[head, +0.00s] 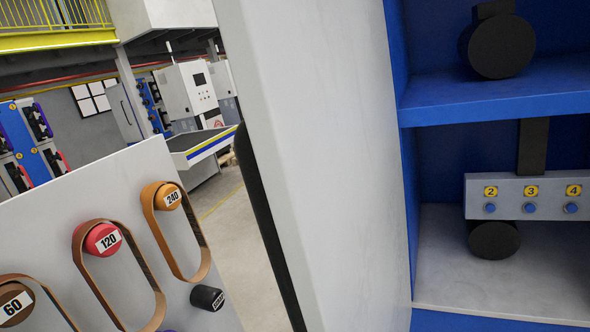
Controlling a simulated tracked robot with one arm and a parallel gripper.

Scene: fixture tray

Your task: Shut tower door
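A tall blue tower (484,97) with open shelves fills the right side of the view, its inside exposed. A large pale grey panel (325,150) stands upright along the tower's left edge; it looks like the door, swung open, but I cannot tell for sure whether it is the door or a side wall. A long dark bar (268,225) runs along the panel's left edge, partly hidden behind it; it may be a handle. My gripper is not visible in this view.
A tilted white board (110,185) at the left carries belts around knobs labelled 60, 120 and 240, plus a black knob (207,298). The tower shelves hold black round parts (497,46) and a numbered button box (530,197). Machines and clear floor (225,215) lie behind.

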